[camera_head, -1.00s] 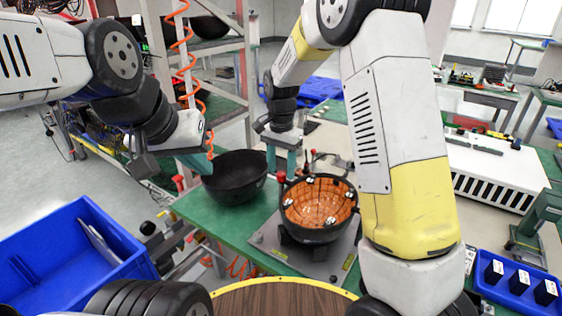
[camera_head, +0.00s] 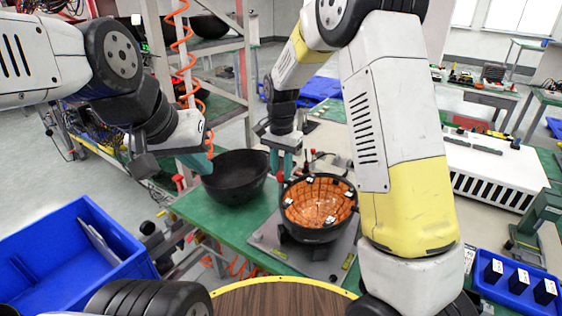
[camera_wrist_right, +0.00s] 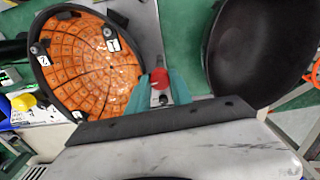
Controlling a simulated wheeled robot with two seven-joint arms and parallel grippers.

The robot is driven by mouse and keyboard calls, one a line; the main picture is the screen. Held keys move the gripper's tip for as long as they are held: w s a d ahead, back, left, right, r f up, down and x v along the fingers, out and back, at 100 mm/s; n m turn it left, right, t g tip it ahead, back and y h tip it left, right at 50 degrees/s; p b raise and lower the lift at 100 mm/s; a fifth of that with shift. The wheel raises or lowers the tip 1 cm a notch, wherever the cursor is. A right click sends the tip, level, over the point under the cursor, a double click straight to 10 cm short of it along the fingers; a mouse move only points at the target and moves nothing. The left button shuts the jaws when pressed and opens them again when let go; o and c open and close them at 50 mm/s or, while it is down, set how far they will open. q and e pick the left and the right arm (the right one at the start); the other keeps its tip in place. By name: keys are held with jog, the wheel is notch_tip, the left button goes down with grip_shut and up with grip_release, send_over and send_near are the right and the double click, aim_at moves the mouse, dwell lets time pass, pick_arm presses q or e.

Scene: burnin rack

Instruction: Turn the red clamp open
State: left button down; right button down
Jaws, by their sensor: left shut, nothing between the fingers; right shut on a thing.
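The red clamp (camera_wrist_right: 159,77) shows as a red knob in the right wrist view, between the teal fingers of my right gripper (camera_wrist_right: 162,88). The fingers are shut on it. In the head view my right gripper (camera_head: 281,166) comes down over the clamp at the back left of the orange-lined black bowl (camera_head: 308,236). The fingers partly hide the clamp there, so its turn angle is hard to tell. My left gripper (camera_head: 199,164) is shut and empty, above the left rim of the empty black bowl.
The empty black bowl (camera_head: 235,188) stands on the green table (camera_head: 215,218), left of the lined bowl on its grey plate (camera_head: 268,243). A blue bin (camera_head: 70,260) is at lower left. A blue tray (camera_head: 518,302) with dark blocks is at lower right.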

jog(key=shift+n, duration=0.3)
jog(key=n, duration=0.3)
jog(key=shift+n, duration=0.4)
jog(key=n, duration=0.3)
jog(key=shift+n, duration=0.3)
jog(key=n, duration=0.4)
jog(key=shift+n, duration=2.1)
jog(key=c, duration=1.1)
grip_release()
jog(key=shift+c, duration=0.2)
